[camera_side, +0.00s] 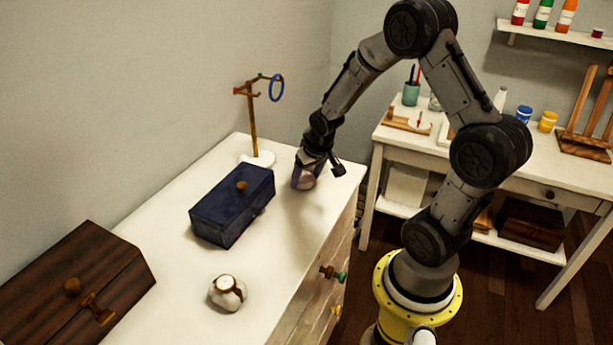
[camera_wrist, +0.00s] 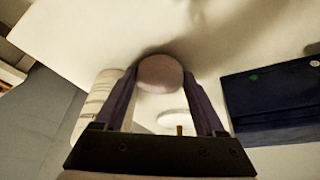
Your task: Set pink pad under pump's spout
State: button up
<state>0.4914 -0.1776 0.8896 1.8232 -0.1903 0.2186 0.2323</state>
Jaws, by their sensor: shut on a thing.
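My gripper (camera_side: 307,170) is over the far right part of the white dresser top. Its two purple fingers are shut on a round pink pad (camera_wrist: 160,72), which sits between the fingertips in the wrist view. In the side view the pad (camera_side: 306,181) is partly hidden by the fingers, and I cannot tell whether it touches the dresser top. I cannot make out a pump or spout for certain. A round white and brown vessel (camera_side: 228,294) stands near the front of the dresser top.
A navy box (camera_side: 232,206) lies left of my gripper; it also shows in the wrist view (camera_wrist: 280,98). Behind it is a brass stand (camera_side: 253,125) with a blue ring (camera_side: 276,88). A dark wooden chest (camera_side: 75,285) is at left. The dresser top (camera_side: 275,260) is clear at front right.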

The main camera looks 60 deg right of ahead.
jog(key=shift+f, duration=0.2)
jog(key=o, duration=1.4)
jog(key=shift+r, duration=0.1)
jog(key=v, duration=1.2)
jog(key=s+a+r+n+t+y, duration=0.1)
jog(key=s+a+r+n, duration=0.2)
jog(key=s+a, duration=0.3)
jog(key=s+a+r+n+y, duration=0.1)
jog(key=s+a+r+n, duration=0.2)
jog(key=a, duration=0.7)
jog(key=s+r, duration=0.2)
jog(key=s, duration=0.2)
jog(key=shift+r+t+y, duration=0.3)
jog(key=shift+t, duration=0.1)
jog(key=shift+a, duration=0.1)
